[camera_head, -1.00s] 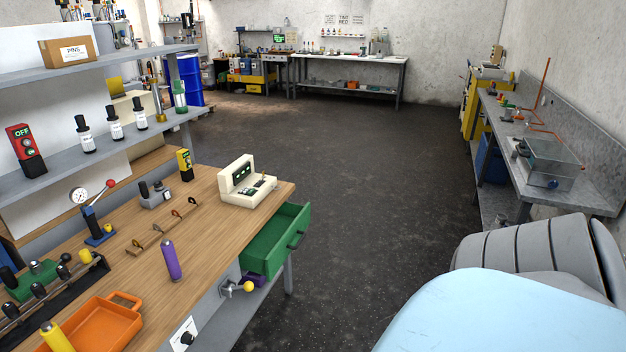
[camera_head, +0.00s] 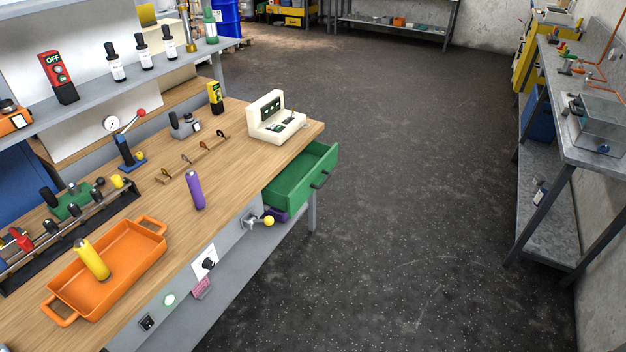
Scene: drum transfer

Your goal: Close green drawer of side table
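The green drawer (camera_head: 298,181) is pulled out at the far right end of the wooden-topped side table (camera_head: 228,158). Its dark handle (camera_head: 320,179) is on its front face, which points right over the floor. The drawer looks empty, though part of its inside is hidden by its walls. Neither of my grippers is in the head view.
A cream device (camera_head: 274,122) stands on the tabletop just above the drawer. A lever with a yellow knob (camera_head: 268,221) sticks out below it. An orange tray (camera_head: 108,268) holds a yellow cylinder (camera_head: 92,260). The dark floor (camera_head: 420,200) right of the table is clear.

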